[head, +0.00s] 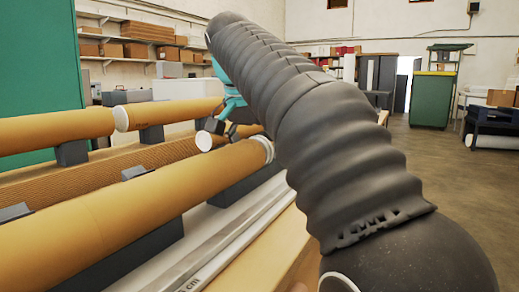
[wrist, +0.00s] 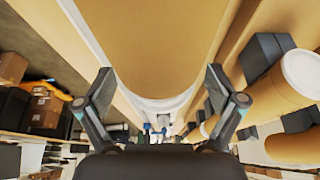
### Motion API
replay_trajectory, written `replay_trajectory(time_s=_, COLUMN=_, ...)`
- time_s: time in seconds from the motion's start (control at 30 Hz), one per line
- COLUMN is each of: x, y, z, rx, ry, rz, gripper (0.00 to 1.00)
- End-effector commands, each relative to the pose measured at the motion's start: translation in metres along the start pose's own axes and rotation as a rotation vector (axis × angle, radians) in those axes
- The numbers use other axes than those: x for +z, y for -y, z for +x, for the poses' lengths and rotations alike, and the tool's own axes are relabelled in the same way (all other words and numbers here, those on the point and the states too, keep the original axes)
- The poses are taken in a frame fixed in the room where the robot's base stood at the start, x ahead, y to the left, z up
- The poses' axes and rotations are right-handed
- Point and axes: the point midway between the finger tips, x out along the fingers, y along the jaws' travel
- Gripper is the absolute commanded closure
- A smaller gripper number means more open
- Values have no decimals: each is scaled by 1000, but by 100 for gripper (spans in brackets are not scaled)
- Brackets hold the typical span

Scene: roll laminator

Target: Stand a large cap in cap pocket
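A large tan tube (head: 120,220) lies in front in the head view, with a white cap (head: 264,149) at its far end. The wrist view shows a large tube (wrist: 160,45) from above, with a white end rim (wrist: 160,104) between my fingers. My gripper (head: 220,128) is teal and black, near the far end of the tubes. In the wrist view my gripper (wrist: 160,78) is open, its fingers spread to either side of the tube end; contact cannot be told. Another white cap (head: 204,141) shows just below the gripper. I cannot make out the cap pocket.
A rear tube (head: 60,130) with a white end (head: 121,118) rests on dark supports (head: 72,153). A rail with a printed scale (head: 215,250) runs along the front.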

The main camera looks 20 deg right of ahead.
Motion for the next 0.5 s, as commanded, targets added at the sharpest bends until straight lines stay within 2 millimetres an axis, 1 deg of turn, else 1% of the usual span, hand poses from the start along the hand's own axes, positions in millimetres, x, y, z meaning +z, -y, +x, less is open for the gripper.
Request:
replay_trajectory(time_s=0.3, x=0, y=0, z=-2, rx=0, ry=0, rz=0, gripper=5)
replay_trajectory(time_s=0.37, x=0, y=0, z=-5, rx=0, ry=0, rz=-1, gripper=5)
replay_trajectory(time_s=0.5, x=0, y=1, z=-20, rx=-1, ry=-1, rz=-1, gripper=5)
